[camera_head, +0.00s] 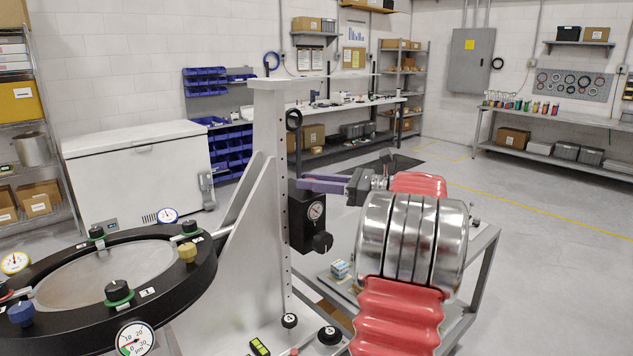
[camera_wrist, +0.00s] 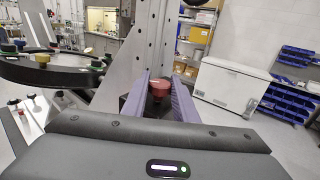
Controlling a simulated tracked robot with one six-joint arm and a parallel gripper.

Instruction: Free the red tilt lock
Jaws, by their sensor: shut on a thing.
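The red tilt lock (camera_wrist: 160,90) is a round red knob on a dark stem in the wrist view. It sits between the two purple fingers of my gripper (camera_wrist: 161,82), which are shut on it. In the head view my gripper (camera_head: 305,184) reaches left to the upright grey column, at the top of a black block (camera_head: 302,222) with a dial gauge. The red knob is hidden there by the fingers. The black ring of the mirror fixture (camera_head: 195,262) lies left of the column and carries several knobs and gauges. The ring also shows in the wrist view (camera_wrist: 50,72).
The grey column (camera_head: 270,150) with its sloped brace stands close beside my gripper. A low table (camera_head: 478,262) with a small blue-and-white box (camera_head: 340,269) is behind my arm. A white chest freezer (camera_head: 140,170) and workbenches stand farther back, with open floor between.

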